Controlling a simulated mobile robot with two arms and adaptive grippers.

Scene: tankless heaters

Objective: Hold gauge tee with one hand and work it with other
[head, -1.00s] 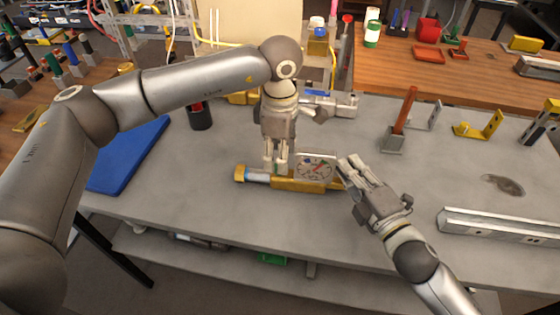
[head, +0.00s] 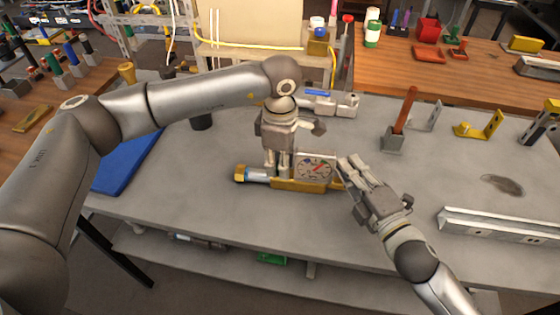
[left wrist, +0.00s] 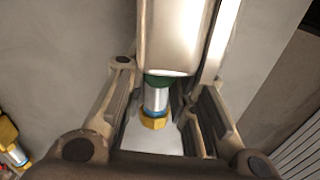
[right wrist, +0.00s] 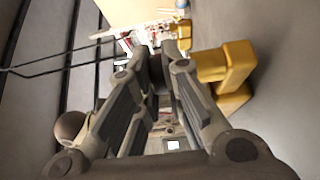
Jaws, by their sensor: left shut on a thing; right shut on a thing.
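The gauge tee (head: 300,184) lies sideways at the front of the grey table, with a brass body, a blue-and-silver section and a brass nut at its left end. Its round gauge dial (head: 315,169) faces me and has a red needle. My left gripper (head: 278,173) comes from above and is shut on the tee left of the dial; the silver pipe and brass nut (left wrist: 154,122) show between its fingers in the left wrist view. My right gripper (head: 345,170) is shut at the tee's right end, where its fingers partly hide the grip.
A blue flat panel (head: 126,163) lies at the left of the table. A grey fitting (head: 335,105) is behind. The table between is clear.

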